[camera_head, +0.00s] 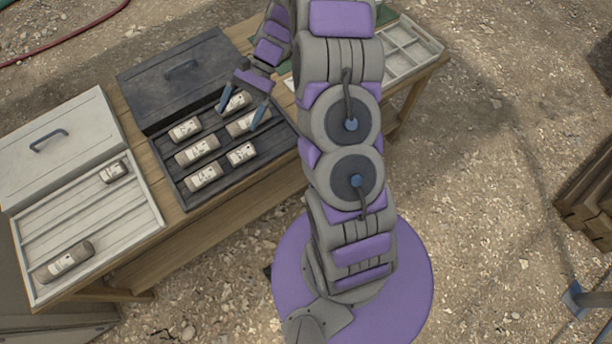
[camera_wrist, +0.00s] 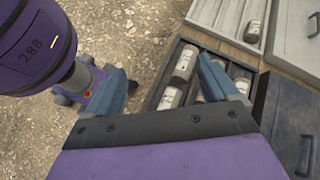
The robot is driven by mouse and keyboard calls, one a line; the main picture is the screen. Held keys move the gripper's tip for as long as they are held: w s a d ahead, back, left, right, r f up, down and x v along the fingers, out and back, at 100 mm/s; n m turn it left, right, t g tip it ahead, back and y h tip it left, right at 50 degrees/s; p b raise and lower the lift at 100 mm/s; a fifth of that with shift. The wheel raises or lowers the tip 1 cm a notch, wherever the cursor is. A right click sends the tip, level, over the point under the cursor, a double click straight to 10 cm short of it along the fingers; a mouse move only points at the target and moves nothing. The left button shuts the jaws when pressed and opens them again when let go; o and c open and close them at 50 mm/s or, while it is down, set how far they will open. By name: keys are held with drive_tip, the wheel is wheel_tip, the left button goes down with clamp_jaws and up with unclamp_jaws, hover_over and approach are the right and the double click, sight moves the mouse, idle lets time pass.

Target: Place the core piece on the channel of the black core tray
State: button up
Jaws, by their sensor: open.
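The black core tray (camera_head: 170,160) lies open on the table in the head view, its long channels holding several pale, labelled cylindrical core pieces. One core piece (camera_head: 236,102) is at the upper right end of the tray, with another (camera_head: 243,122) just below it. My gripper (camera_head: 240,116) is open over these upper right pieces, its blue-grey fingers apart. In the wrist view the fingers (camera_wrist: 158,88) are spread, with core pieces (camera_wrist: 186,62) in the tray beyond and beside the right finger. No piece is visibly clamped. The exact gap between fingertips and pieces cannot be told.
A white tray (camera_head: 130,222) at left holds core pieces at its top right and bottom left. The black lid (camera_head: 180,75) and white lid (camera_head: 60,145) stand behind their trays. A light compartmented tray (camera_head: 405,55) is at the table's right end. A wooden crate (camera_head: 590,195) stands far right.

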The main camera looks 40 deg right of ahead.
drive_tip(key=s+a+r+n+h, duration=0.2)
drive_tip(key=s+r+n+h, duration=0.1)
drive_tip(key=s+r, duration=0.35)
drive_tip(key=s+a+r+n+h, duration=0.2)
drive_tip(key=s+a+r+n, duration=0.1)
drive_tip(key=s+r, duration=0.3)
drive_tip(key=s+d+r+n+t+h, duration=0.1)
drive_tip(key=s+d+n+h, duration=0.1)
drive_tip(key=s, duration=0.7)
drive_tip(key=s+d+r+n+h, duration=0.1)
drive_tip(key=s+d+n+h, duration=0.1)
drive_tip(key=s, duration=0.7)
drive_tip(key=shift+n+t+h, duration=0.3)
drive_tip(key=shift+t+h, duration=0.1)
drive_tip(key=shift+h, duration=0.2)
